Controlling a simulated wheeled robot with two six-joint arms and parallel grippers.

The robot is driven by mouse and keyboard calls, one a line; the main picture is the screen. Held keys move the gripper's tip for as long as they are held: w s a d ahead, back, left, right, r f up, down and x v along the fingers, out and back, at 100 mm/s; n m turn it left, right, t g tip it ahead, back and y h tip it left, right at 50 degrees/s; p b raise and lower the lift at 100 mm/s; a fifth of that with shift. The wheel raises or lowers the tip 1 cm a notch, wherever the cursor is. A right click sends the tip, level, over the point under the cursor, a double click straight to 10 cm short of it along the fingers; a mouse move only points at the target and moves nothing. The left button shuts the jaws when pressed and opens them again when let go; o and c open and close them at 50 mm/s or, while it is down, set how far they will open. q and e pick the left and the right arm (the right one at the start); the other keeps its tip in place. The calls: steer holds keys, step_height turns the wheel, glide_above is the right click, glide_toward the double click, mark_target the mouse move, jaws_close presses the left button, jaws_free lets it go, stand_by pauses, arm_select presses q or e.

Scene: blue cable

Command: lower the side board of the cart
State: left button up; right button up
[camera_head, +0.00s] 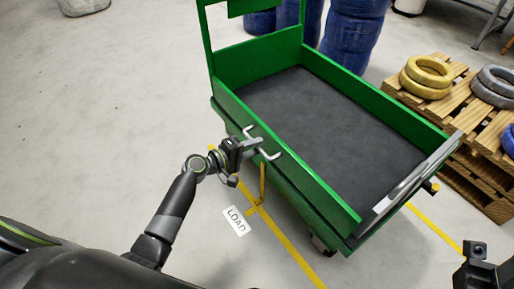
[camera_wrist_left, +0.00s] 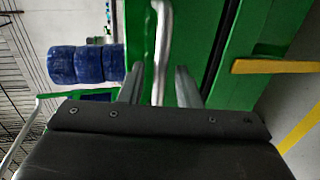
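The green cart (camera_head: 330,186) stands in the head view with its dark bed empty. Its near side board (camera_head: 290,162) is upright; it also fills much of the left wrist view (camera_wrist_left: 200,20). A silver bar handle (camera_wrist_left: 162,30) runs in front of the board. My left gripper (camera_head: 263,143) is at the board's outer face. In the left wrist view its two fingers (camera_wrist_left: 160,85) are apart, with the handle between them and gaps showing. A yellow lever (camera_head: 263,183) hangs below the board; it also shows in the left wrist view (camera_wrist_left: 270,66). My right gripper (camera_head: 482,268) is partly cut off at lower right.
Blue barrels (camera_head: 352,35) stand behind the cart. A wooden pallet (camera_head: 462,120) with yellow and grey rings is close on the right. A LOAD label (camera_head: 236,220) and yellow lines mark the floor. The floor left of the cart is clear.

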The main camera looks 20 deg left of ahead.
arm_select(q)
steer(key=shift+x, duration=0.75)
jaws_close()
